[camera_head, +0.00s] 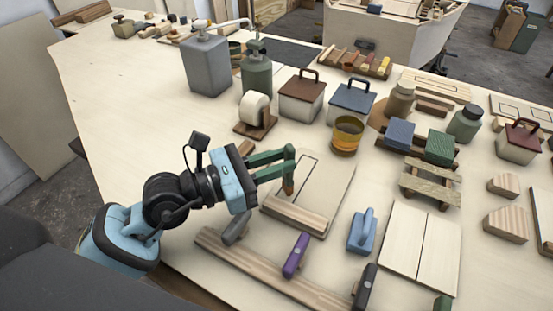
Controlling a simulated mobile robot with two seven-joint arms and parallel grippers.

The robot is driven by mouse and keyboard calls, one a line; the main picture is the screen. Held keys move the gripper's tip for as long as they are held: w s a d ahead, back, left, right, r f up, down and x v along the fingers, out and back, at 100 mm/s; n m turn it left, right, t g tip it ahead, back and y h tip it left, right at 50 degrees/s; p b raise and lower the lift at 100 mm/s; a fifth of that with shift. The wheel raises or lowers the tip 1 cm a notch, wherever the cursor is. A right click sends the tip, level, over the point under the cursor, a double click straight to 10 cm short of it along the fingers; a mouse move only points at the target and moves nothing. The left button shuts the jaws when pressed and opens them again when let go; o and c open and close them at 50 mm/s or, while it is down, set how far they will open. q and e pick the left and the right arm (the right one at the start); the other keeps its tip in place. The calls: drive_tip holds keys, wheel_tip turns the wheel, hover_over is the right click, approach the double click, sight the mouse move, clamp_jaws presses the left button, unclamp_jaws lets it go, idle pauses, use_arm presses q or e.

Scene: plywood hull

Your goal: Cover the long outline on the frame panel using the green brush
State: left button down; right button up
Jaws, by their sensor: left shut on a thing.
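My left gripper (289,168) is shut on a small upright tool, which I take to be the green brush (288,187). Its brown lower end shows below the fingers; the rest is mostly hidden by the greenish fingers. It is over the left part of the frame panel (325,185); I cannot tell whether its tip touches the surface. The frame panel is a pale flat board with thin dark outlines, and a thicker wood strip (294,214) runs along its front edge. The long outline (305,172) runs from the back toward the front, partly hidden by the gripper.
A wood rail (270,275) in front holds grey, purple (296,255) and black (365,285) handles. A blue handled tool (361,232) stands right of the panel. A tape roll (255,112), an ochre tin (347,134) and lidded boxes (301,100) stand behind. The table at far left is clear.

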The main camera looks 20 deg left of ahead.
use_arm(q)
drive_tip(key=c, duration=2)
unclamp_jaws()
clamp_jaws()
use_arm(e)
drive_tip(key=shift+s+f, duration=0.1)
drive_tip(key=shift+s, duration=0.2)
drive_tip(key=shift+s, duration=0.2)
use_arm(q)
drive_tip(key=shift+f, duration=0.25)
use_arm(e)
drive_tip(key=shift+w, duration=0.4)
use_arm(q)
drive_tip(key=shift+f, duration=0.2)
use_arm(e)
drive_tip(key=shift+s+f, duration=0.1)
drive_tip(key=shift+s, duration=0.05)
drive_tip(key=shift+s, duration=0.1)
use_arm(q)
drive_tip(key=shift+f, duration=0.15)
use_arm(e)
drive_tip(key=shift+s+f, duration=0.2)
drive_tip(key=shift+s, duration=0.1)
